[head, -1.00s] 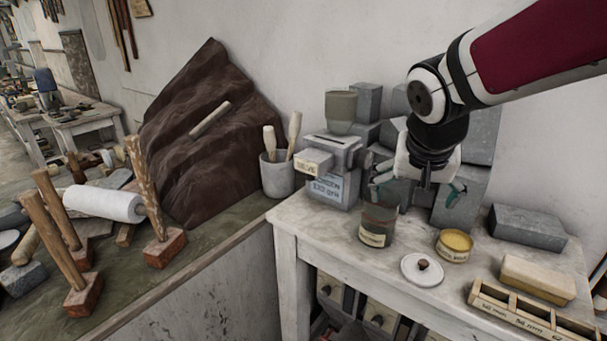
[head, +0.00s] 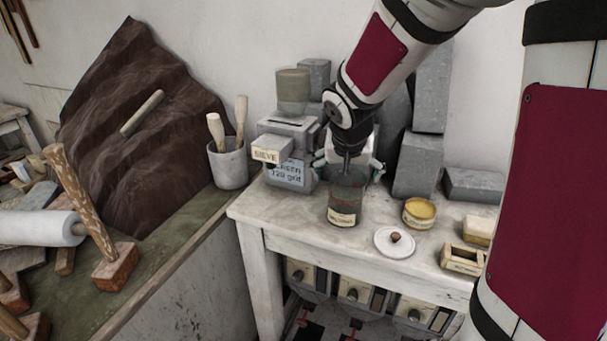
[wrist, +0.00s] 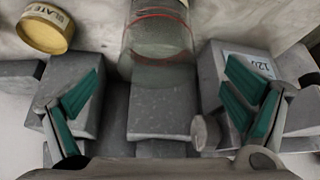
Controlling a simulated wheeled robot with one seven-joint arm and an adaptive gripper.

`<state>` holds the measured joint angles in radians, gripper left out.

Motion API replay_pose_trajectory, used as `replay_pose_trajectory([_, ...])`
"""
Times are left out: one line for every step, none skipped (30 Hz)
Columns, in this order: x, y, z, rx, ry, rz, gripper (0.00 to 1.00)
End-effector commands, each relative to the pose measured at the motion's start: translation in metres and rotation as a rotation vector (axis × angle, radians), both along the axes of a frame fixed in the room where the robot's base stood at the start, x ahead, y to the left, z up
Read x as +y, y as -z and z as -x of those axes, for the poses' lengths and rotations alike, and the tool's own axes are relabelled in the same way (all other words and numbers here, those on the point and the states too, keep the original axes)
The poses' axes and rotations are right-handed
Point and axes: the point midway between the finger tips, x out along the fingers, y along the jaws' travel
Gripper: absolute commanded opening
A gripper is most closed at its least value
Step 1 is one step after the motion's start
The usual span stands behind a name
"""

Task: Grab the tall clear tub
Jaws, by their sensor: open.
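The tall clear tub (head: 346,200), a see-through cylinder with a pale label and reddish bands, stands upright on the white table (head: 275,212). In the wrist view the tub (wrist: 158,45) is at top centre, its upper end cut off by the frame. My gripper (head: 349,168) is open and points down at the tub's top in the head view. In the wrist view the green-padded fingers of my gripper (wrist: 162,78) are spread left and right, with the tub lying beyond the gap between them. I see no contact between pads and tub.
A yellow tin (head: 419,213) and a white lid (head: 395,242) with a brown knob sit right of the tub. The grey sieve machine (head: 288,150) stands close on the left. Grey blocks (head: 415,165) crowd behind. The table's front edge is clear left of the lid.

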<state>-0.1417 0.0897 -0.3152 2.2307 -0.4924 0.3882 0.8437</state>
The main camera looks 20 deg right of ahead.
Motion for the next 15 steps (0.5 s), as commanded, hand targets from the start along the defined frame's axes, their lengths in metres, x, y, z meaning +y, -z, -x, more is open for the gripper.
replay_pose_trajectory([-0.001, 0.003, -0.001, 0.001, 0.0, 0.0, 0.95])
replay_pose_trajectory([-0.001, 0.004, -0.001, 0.0, 0.0, 0.001, 0.95])
replay_pose_trajectory([-0.002, 0.005, -0.002, 0.0, 0.0, 0.0, 0.95])
replay_pose_trajectory([-0.002, 0.006, -0.003, 0.0, 0.0, 0.0, 0.95])
replay_pose_trajectory([-0.003, 0.007, -0.003, 0.001, 0.0, 0.0, 0.95])
replay_pose_trajectory([-0.004, 0.01, -0.004, 0.003, 0.001, 0.0, 0.95])
replay_pose_trajectory([-0.006, 0.013, -0.005, 0.004, 0.001, 0.0, 0.95])
replay_pose_trajectory([-0.007, 0.016, -0.007, 0.003, 0.002, 0.001, 0.95])
replay_pose_trajectory([-0.01, 0.02, -0.009, 0.005, 0.003, 0.0, 0.95])
replay_pose_trajectory([-0.011, 0.023, -0.011, 0.004, 0.002, 0.0, 0.95])
replay_pose_trajectory([-0.012, 0.026, -0.013, 0.004, 0.001, 0.0, 0.95])
replay_pose_trajectory([-0.014, 0.03, -0.015, 0.004, 0.002, 0.0, 0.95])
replay_pose_trajectory([-0.015, 0.033, -0.017, 0.003, 0.001, 0.0, 0.95])
replay_pose_trajectory([-0.016, 0.037, -0.019, 0.003, 0.001, 0.001, 0.95])
replay_pose_trajectory([-0.017, 0.04, -0.02, 0.003, 0.001, 0.001, 0.95])
